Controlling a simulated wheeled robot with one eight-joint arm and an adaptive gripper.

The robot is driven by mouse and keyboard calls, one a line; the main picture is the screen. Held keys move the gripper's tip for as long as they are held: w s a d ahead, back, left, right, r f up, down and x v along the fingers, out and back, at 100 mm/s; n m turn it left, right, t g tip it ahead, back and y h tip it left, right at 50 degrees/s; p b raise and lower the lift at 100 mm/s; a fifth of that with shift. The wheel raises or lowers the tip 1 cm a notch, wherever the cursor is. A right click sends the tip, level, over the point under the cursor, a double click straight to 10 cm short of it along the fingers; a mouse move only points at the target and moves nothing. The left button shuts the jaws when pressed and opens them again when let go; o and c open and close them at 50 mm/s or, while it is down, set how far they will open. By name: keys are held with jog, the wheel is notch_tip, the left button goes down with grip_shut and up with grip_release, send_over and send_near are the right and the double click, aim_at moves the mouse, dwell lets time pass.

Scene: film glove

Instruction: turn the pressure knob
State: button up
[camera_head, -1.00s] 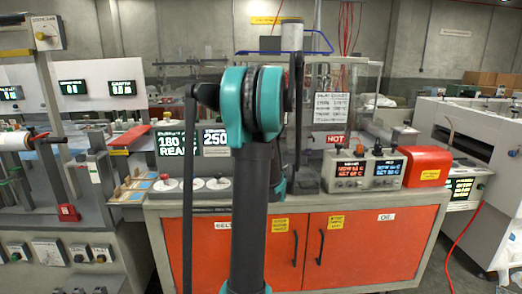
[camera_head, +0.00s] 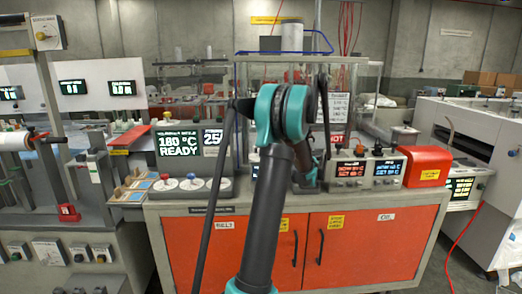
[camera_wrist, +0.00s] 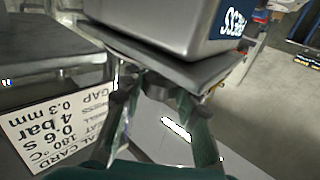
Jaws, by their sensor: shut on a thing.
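My gripper (camera_wrist: 165,120) has its dark green fingers below a grey metal box (camera_wrist: 165,30) lettered PRESS, which appears upside down in the wrist view. The fingers are shut on a dark part (camera_wrist: 160,86) between them, close under the box's plate. I cannot tell whether this part is the pressure knob. In the head view my arm hides most of the gripper, which is low at the press in the middle of the bench. White dials with small knobs stand left of my arm, one with a red knob (camera_head: 165,178) and one with a blue knob (camera_head: 191,178).
A white dial card (camera_wrist: 55,125) listing 180 °C, 0.6 s and 4 bar is at the wrist view's left. A display (camera_head: 178,143) reads 180 °C READY. A twin-display unit (camera_head: 366,168) and a red box (camera_head: 428,166) stand right of the press on the orange-doored bench (camera_head: 345,250).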

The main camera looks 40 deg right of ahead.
dwell(0.5)
jog(key=o, duration=1.2)
jog(key=v, duration=1.2)
jog(key=shift+w+d, duration=0.1)
